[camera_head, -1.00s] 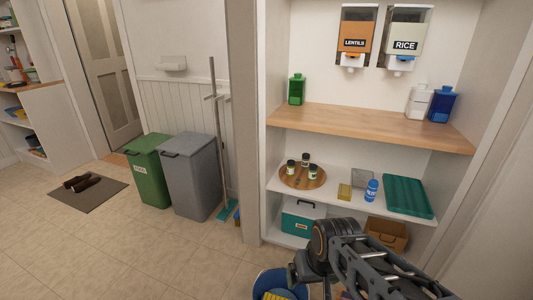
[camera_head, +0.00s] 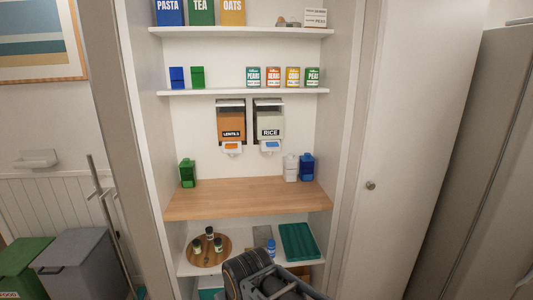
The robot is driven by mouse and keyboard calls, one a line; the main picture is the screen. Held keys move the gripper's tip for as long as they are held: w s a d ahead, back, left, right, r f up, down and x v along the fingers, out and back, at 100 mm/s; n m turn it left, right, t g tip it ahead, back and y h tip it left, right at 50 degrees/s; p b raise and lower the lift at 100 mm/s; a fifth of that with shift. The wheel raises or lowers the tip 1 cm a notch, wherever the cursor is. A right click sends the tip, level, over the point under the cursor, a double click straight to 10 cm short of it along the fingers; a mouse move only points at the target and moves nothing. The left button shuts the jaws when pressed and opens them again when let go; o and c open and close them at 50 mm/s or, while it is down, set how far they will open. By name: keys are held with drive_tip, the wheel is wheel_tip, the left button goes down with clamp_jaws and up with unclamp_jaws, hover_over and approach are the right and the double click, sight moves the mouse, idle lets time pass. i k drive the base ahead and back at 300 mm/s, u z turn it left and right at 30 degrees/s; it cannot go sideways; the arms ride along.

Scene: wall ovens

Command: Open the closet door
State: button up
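A plain white door (camera_head: 405,150) stands to the right of the shelved closet (camera_head: 250,198). It has a small round metal knob (camera_head: 370,185) near its left edge. The closet's shelves are fully exposed, with nothing across their front. Part of my dark arm shows at the bottom centre, in front of the lower shelf and apart from the knob. My gripper's fingers are not visible in the head view.
The closet holds canisters, tins, a lentils dispenser (camera_head: 231,122) and a rice dispenser (camera_head: 269,122). A grey bin (camera_head: 85,265), a green bin (camera_head: 22,265) and a mop (camera_head: 108,215) stand at left. A tall grey cabinet (camera_head: 475,150) stands at right.

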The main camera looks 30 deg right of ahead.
sight(426, 52)
drive_tip(key=u, duration=0.15)
drive_tip(key=k, duration=1.1)
drive_tip(key=z, duration=1.2)
drive_tip(key=i, duration=1)
drive_tip(key=z, duration=0.05)
